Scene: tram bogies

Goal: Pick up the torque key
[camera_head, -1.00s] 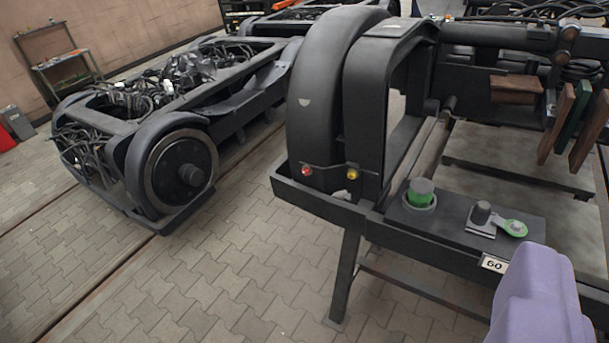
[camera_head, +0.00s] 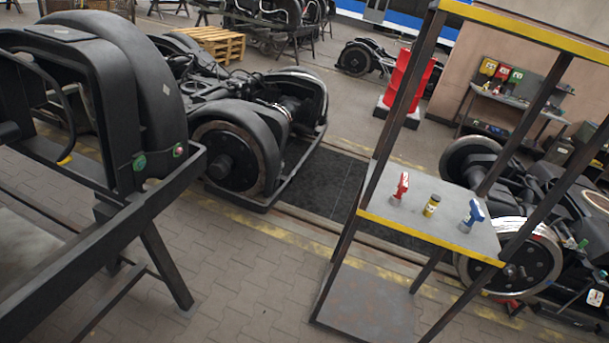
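The shelf is part of a dark metal rack. I cannot tell from this distance whether either handled tool is the torque key. My gripper is not in view.
A dark bogie frame on legs (camera_head: 150,215) fills the left. A wheeled bogie (camera_head: 230,160) stands behind it and another wheelset (camera_head: 520,262) behind the rack at right. Paved floor (camera_head: 255,270) is clear between frame and rack.

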